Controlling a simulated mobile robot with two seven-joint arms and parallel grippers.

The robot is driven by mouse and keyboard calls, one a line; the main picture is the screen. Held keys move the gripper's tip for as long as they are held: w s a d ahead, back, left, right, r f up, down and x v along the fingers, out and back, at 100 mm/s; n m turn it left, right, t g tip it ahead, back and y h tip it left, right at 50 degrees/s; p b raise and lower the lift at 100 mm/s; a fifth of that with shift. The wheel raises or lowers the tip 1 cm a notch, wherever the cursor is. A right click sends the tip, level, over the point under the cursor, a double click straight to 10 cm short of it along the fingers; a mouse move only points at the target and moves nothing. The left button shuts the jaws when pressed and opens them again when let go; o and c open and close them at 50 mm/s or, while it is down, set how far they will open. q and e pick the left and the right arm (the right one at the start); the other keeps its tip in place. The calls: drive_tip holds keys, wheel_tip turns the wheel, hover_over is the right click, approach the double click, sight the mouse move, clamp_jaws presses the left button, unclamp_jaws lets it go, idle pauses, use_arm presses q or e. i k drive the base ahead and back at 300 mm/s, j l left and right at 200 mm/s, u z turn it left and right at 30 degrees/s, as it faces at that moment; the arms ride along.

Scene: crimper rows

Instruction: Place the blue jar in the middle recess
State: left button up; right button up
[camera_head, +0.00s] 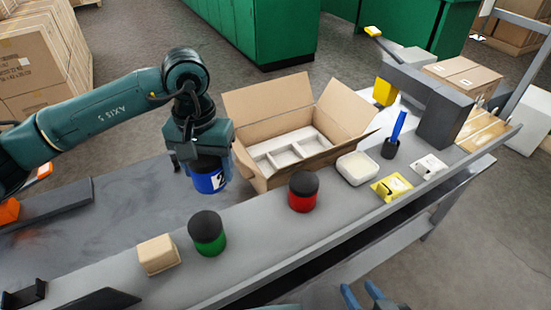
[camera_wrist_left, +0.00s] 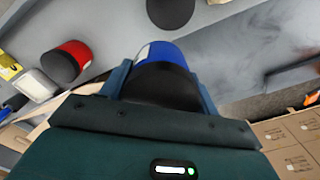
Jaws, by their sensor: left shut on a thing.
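My left gripper (camera_head: 205,160) is shut on the blue jar (camera_head: 209,181), which has a black lid, and holds it upright left of the open cardboard box. In the left wrist view the blue jar (camera_wrist_left: 165,54) sits between the two fingers. The box (camera_head: 262,178) holds a pale insert (camera_head: 290,151) with recesses in a row; the recesses that show look empty, and the front wall hides part of them. My right gripper (camera_head: 361,294) shows only its fingertips at the bottom edge; they are apart with nothing between them.
A red jar (camera_head: 303,192), a green jar (camera_head: 208,233) and a tan block (camera_head: 158,255) stand along the bench front. A white dish (camera_head: 356,168), a yellow item (camera_head: 391,187) and a cup with a blue tool (camera_head: 390,148) are to the right. The box flaps (camera_head: 345,108) stand open.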

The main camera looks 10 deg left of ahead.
sight(293, 156)
drive_tip(key=i+l+u, duration=0.15)
drive_tip(key=l, duration=0.2)
drive_tip(key=i+l+u, duration=0.2)
drive_tip(key=l, duration=0.15)
drive_tip(key=i+l, duration=0.1)
drive_tip(key=l, duration=0.25)
drive_tip(key=i+l, duration=0.1)
drive_tip(key=l, duration=0.25)
drive_tip(key=i+l, duration=0.1)
drive_tip(key=l, duration=0.25)
